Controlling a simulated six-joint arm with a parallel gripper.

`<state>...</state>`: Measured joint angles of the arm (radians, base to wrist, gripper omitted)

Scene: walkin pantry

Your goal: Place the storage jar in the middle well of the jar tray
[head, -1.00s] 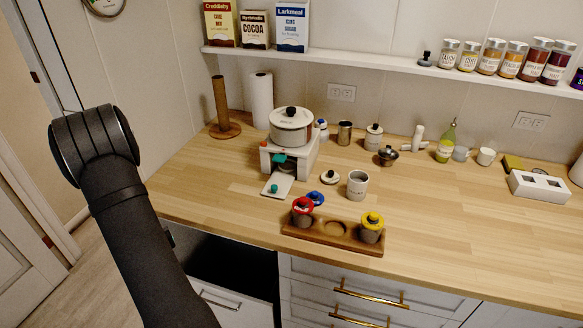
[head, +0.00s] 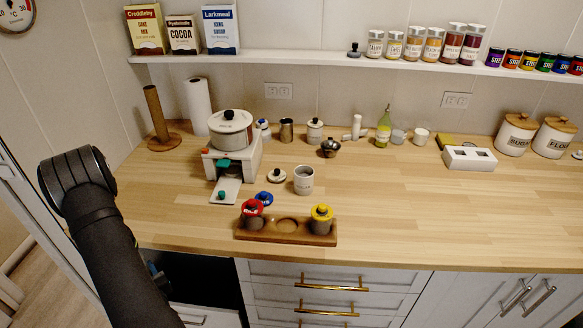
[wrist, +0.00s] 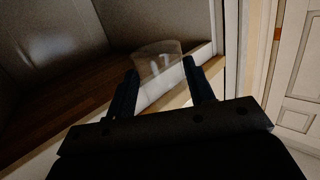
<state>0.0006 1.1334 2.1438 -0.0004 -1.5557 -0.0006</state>
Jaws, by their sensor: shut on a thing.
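The wooden jar tray (head: 320,240) lies near the counter's front edge in the head view. A red-lidded jar (head: 252,218) stands in its left well and a yellow-lidded jar (head: 321,220) in its right well. The middle well (head: 287,225) is empty. In the wrist view my gripper (wrist: 166,88) is shut on a clear, see-through jar (wrist: 160,62), the storage jar, with pale marks on its side. The jar's lower part is hard to make out. In the head view neither gripper nor held jar can be made out clearly.
A blue lid (head: 264,198) lies just behind the tray, with a white mug (head: 303,180) and a small pale lid (head: 277,175) beyond. A white stand with a pot (head: 230,130) is at the left. The counter right of the tray (head: 420,215) is clear.

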